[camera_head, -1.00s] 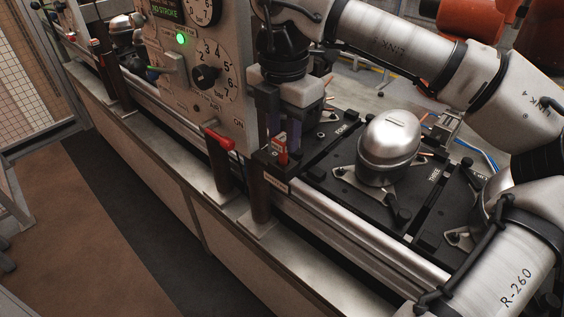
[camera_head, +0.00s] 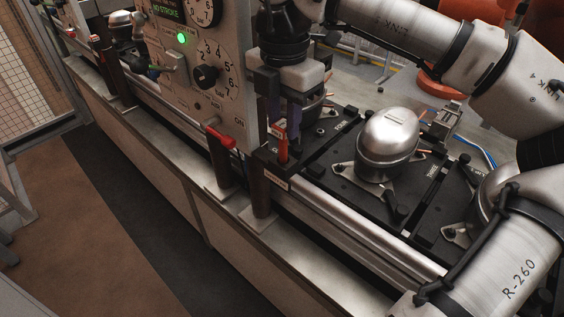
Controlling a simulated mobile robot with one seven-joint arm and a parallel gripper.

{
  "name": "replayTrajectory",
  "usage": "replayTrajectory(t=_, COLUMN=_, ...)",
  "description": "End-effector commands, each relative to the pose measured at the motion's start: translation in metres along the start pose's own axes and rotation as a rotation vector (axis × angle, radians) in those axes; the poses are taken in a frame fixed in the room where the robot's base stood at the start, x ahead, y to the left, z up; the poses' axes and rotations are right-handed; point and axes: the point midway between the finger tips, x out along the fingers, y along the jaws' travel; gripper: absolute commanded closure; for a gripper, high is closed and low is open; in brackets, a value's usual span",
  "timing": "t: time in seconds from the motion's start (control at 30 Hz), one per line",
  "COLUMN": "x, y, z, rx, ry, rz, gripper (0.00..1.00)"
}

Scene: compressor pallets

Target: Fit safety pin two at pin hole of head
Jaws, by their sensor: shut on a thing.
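My gripper (camera_head: 283,122) points down beside the grey control panel, above the dark block at the rail's near edge. Its fingers are shut on a red safety pin (camera_head: 282,149) with a pale mark near its top. The pin is roughly upright. Its lower end is close to the dark block (camera_head: 272,166), and I cannot tell whether it touches or enters it. The pin hole is not discernible. Another red handle (camera_head: 220,137) sits on a brown post to the left.
A shiny compressor (camera_head: 388,140) stands on a black pallet to the right of my gripper. The grey control panel (camera_head: 210,110) is close on the left. A brown post (camera_head: 260,185) stands below my gripper. My arm link crosses the right foreground.

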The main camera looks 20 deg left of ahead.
Motion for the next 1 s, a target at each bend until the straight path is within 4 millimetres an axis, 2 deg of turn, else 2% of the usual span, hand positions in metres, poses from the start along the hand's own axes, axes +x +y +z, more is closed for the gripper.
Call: replayTrajectory(t=1.0, x=-0.049, y=0.0, z=0.0, rx=0.0, ry=-0.001, rz=0.0, gripper=1.0)
